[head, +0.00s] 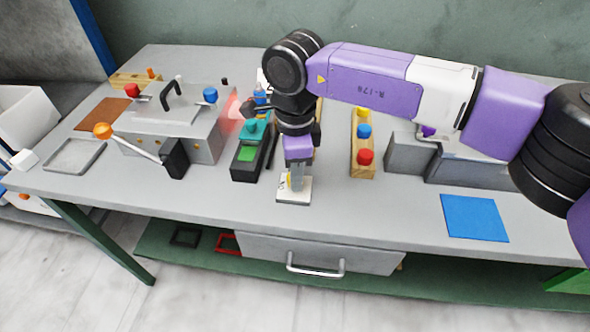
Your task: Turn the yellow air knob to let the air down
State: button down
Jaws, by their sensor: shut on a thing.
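The yellow air knob (289,179) shows as a small yellow patch at the gripper's fingers. It sits over a small white plate (294,197) near the front edge of the table. My gripper (296,182) points straight down and is shut on the knob. The fingers hide most of the knob, so its turned angle cannot be told.
A grey press (175,125) with an orange-ended lever (103,131) stands at the left. A black and green device (250,150) is just left of my gripper. A wooden block with coloured knobs (362,143) stands right. A blue mat (474,217) lies front right.

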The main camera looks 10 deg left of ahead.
jog(key=m, duration=0.4)
jog(key=shift+r+m, duration=0.1)
jog(key=shift+m, duration=0.2)
jog(key=shift+m+p, duration=0.4)
jog(key=shift+m, duration=2.2)
jog(key=c, duration=1)
grip_release()
notch_tip(320, 180, up, 8)
jog(key=shift+f, duration=0.15)
